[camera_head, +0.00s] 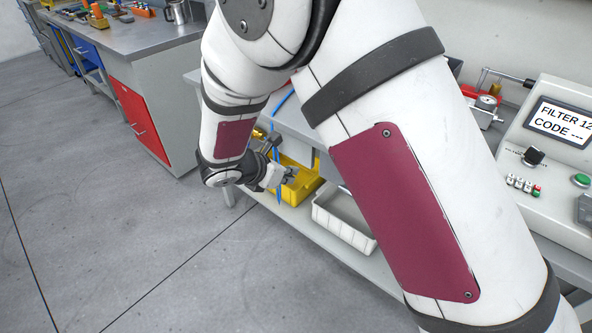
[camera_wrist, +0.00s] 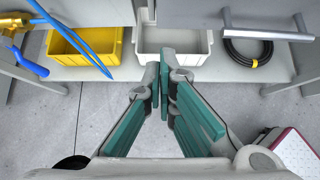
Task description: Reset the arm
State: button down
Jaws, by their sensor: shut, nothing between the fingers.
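My arm fills the middle of the head view, bent, with its white links and dark red panels hiding much of the bench behind. My gripper (camera_head: 291,173) hangs low beside the bench, in front of the lower shelf. In the wrist view my gripper (camera_wrist: 165,82) shows its two teal-padded fingers meeting at the tips, shut and empty. The fingertips point toward the lower shelf and overlap the view of the white bin there.
A yellow bin (camera_head: 306,184) and a white bin (camera_head: 345,222) stand on the lower shelf. A blue hose (camera_wrist: 72,36) hangs near the yellow bin; a coiled black cable (camera_wrist: 247,57) lies at right. A control panel (camera_head: 556,151) is at right. Floor at left is clear.

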jog(key=shift+s+a+r, duration=0.1)
jog(key=shift+s+r, duration=0.05)
jog(key=s+d+r+m+g, duration=0.3)
jog(key=s+d+r+m, duration=0.3)
jog(key=d+r+m, duration=0.4)
jog(key=s+d+r+m+g, duration=0.2)
jog(key=s+d+r+m, duration=0.3)
jog(key=s+d+r, duration=0.45)
jog(key=s+d+r+m+g+y, duration=0.1)
jog(key=s+d+m+y, duration=0.15)
jog(key=s+m, duration=0.6)
jog(key=s+d+r+m+y, duration=0.1)
jog(key=s+m+y, duration=0.35)
jog(key=s, duration=0.65)
notch_tip(320, 180, up, 14)
jog(key=t+h+p, duration=0.1)
jog(key=t+p, duration=0.1)
jog(key=p, duration=1)
jog(key=shift+t+p, duration=0.3)
jog(key=shift+p, duration=0.1)
